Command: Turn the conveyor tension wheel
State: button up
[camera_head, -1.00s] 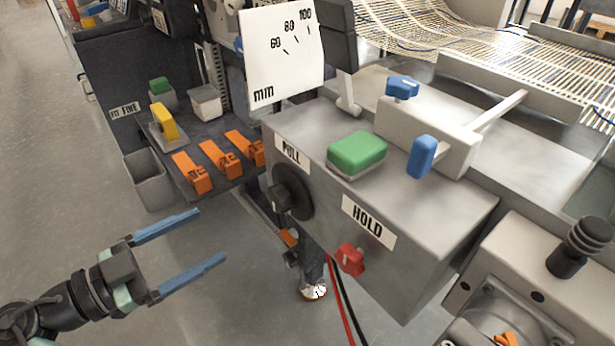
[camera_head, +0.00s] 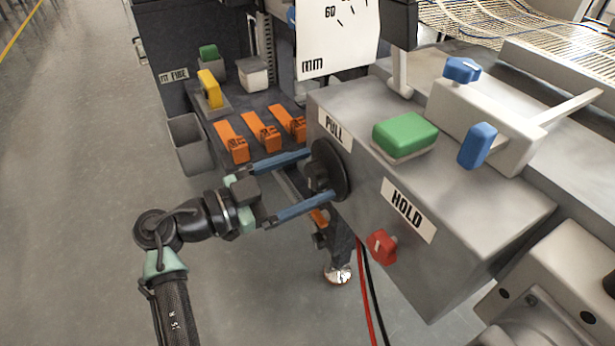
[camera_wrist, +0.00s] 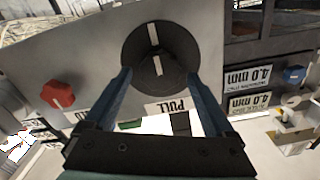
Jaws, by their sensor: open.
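The black round wheel (camera_head: 336,170) with a raised grip bar is on the left face of the grey box, beside the PULL label (camera_head: 335,128). It also shows in the wrist view (camera_wrist: 160,48), upside down relative to its label, with a white mark on its bar. My gripper (camera_head: 322,173) is open, its two blue fingers reaching to the wheel, one above and one below the grip bar. In the wrist view the fingertips (camera_wrist: 158,76) stand on either side of the wheel's lower part. I cannot tell whether they touch it.
A red knob (camera_head: 381,246) sits lower right, near the HOLD label (camera_head: 408,210). A green button (camera_head: 405,134) and blue knobs (camera_head: 477,145) are on top of the machine. Orange clips (camera_head: 262,131) lie on the dark shelf behind my fingers. Red and black cables hang below.

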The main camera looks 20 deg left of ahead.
jog(key=shift+w+d, duration=0.15)
jog(key=c, duration=1.4)
